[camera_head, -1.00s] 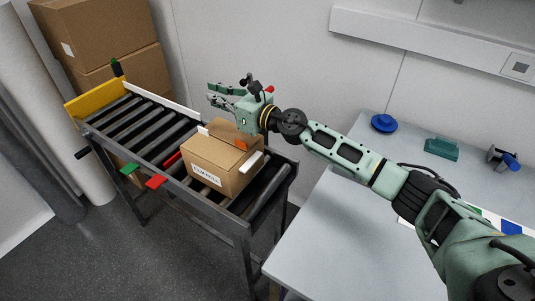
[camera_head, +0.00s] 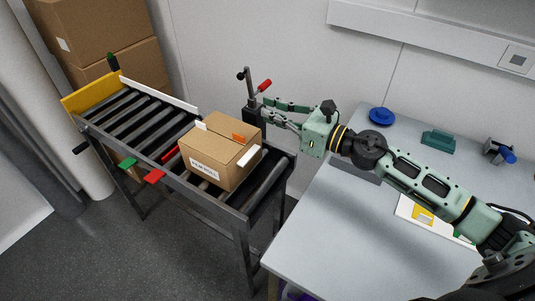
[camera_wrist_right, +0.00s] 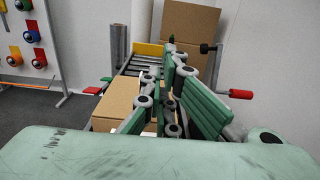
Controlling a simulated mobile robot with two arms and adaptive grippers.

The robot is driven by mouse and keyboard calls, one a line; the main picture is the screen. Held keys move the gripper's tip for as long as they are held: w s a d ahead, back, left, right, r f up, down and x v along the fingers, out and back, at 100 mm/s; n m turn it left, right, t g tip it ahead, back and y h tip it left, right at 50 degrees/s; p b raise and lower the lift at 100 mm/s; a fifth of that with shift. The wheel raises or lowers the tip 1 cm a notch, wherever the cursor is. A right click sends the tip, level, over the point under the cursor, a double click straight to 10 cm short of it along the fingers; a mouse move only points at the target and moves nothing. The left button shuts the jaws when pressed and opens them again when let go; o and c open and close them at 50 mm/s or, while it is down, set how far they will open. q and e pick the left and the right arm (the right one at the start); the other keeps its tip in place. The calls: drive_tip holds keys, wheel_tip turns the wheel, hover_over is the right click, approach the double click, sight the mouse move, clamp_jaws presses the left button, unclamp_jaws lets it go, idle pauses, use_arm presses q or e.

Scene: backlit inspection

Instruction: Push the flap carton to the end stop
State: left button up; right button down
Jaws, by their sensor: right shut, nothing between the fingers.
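The flap carton (camera_head: 207,152), a brown box with a white label on its front, sits on the near right part of the roller conveyor (camera_head: 150,128). It also shows in the right wrist view (camera_wrist_right: 116,100), left of the fingers. The yellow end stop (camera_head: 90,93) stands across the conveyor's far left end, well apart from the carton. My right gripper (camera_head: 266,107) is shut and empty, right of and behind the carton, apart from it. Its fingers also fill the middle of the wrist view (camera_wrist_right: 172,82). My left gripper is out of view.
A post with a red-handled lever (camera_head: 255,95) stands at the conveyor's back edge, close to my fingertips. A white rail (camera_head: 160,95) runs along the back side. Red and green tabs (camera_head: 154,176) stick out in front. A grey table (camera_head: 320,230) lies to the right.

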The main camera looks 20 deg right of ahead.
wheel_tip(320, 180, down, 14)
drive_tip(key=shift+w+a+f+b, duration=0.1)
drive_tip(key=shift+f+b, duration=0.15)
drive_tip(key=shift+b, duration=0.15)
drive_tip(key=shift+w+a+f+p, duration=0.25)
drive_tip(key=shift+w+a+p, duration=0.1)
drive_tip(key=shift+w+p, duration=0.1)
